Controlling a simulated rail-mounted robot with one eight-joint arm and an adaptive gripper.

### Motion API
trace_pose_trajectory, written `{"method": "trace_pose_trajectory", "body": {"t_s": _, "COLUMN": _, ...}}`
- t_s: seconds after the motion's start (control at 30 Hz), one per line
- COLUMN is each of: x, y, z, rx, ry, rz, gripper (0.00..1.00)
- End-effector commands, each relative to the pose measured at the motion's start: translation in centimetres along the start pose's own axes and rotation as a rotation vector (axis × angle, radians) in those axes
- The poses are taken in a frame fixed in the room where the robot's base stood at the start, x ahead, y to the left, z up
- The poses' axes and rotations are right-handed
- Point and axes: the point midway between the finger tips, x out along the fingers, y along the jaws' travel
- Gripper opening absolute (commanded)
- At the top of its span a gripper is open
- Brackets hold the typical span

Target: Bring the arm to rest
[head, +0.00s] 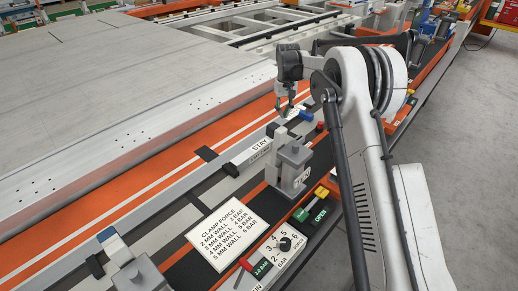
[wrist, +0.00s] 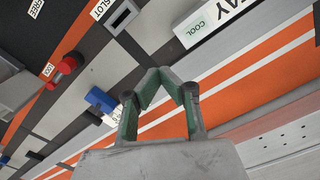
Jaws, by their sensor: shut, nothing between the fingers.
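My gripper (head: 286,113) hangs from my raised arm over the jig's front rail, pointing down, beyond the grey clamp block (head: 290,165). In the wrist view my gripper (wrist: 164,72) has its green-padded fingers drawn together at the tips, with nothing held. A blue block (head: 306,115) and a red knob (head: 320,126) are just right of it in the head view. They also show in the wrist view as the blue piece (wrist: 100,99) and the red knob (wrist: 66,66), left of the fingers.
The large grey panel (head: 100,90) lies left of an orange rail (head: 195,152). In front are a clamp force sign (head: 228,230), a pressure dial (head: 285,243) and a green-and-yellow lever (head: 312,202). A white labelled bar (wrist: 215,27) lies ahead of the fingers. Grey floor (head: 460,140) is clear at right.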

Motion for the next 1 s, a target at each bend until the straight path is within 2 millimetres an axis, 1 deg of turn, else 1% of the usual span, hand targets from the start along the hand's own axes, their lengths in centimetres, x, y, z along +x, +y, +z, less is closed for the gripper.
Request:
{"method": "trace_pose_trajectory", "body": {"t_s": 0.07, "x": -0.3, "y": 0.0, "z": 0.0, "rx": 0.0, "ry": 0.0, "rz": 0.0, "gripper": 0.0}}
{"method": "trace_pose_trajectory", "body": {"t_s": 0.47, "x": -0.3, "y": 0.0, "z": 0.0, "rx": 0.0, "ry": 0.0, "rz": 0.0, "gripper": 0.0}}
{"method": "trace_pose_trajectory", "body": {"t_s": 0.57, "x": -0.9, "y": 0.0, "z": 0.3, "rx": 0.002, "ry": 0.005, "rz": 0.001, "gripper": 0.0}}
{"method": "trace_pose_trajectory", "body": {"t_s": 0.67, "x": -2.6, "y": 0.1, "z": 1.1, "rx": 0.009, "ry": 0.019, "rz": 0.003, "gripper": 0.0}}
{"method": "trace_pose_trajectory", "body": {"t_s": 0.77, "x": -5.2, "y": 0.2, "z": 2.5, "rx": 0.019, "ry": 0.044, "rz": 0.008, "gripper": 0.0}}
{"method": "trace_pose_trajectory", "body": {"t_s": 0.8, "x": -6.3, "y": 0.2, "z": 3.1, "rx": 0.024, "ry": 0.054, "rz": 0.01, "gripper": 0.0}}
{"method": "trace_pose_trajectory", "body": {"t_s": 0.87, "x": -7.9, "y": 0.2, "z": 4.2, "rx": 0.032, "ry": 0.072, "rz": 0.013, "gripper": 0.0}}
{"method": "trace_pose_trajectory", "body": {"t_s": 1.0, "x": -11.5, "y": 0.1, "z": 7.0, "rx": 0.051, "ry": 0.111, "rz": 0.02, "gripper": 0.0}}
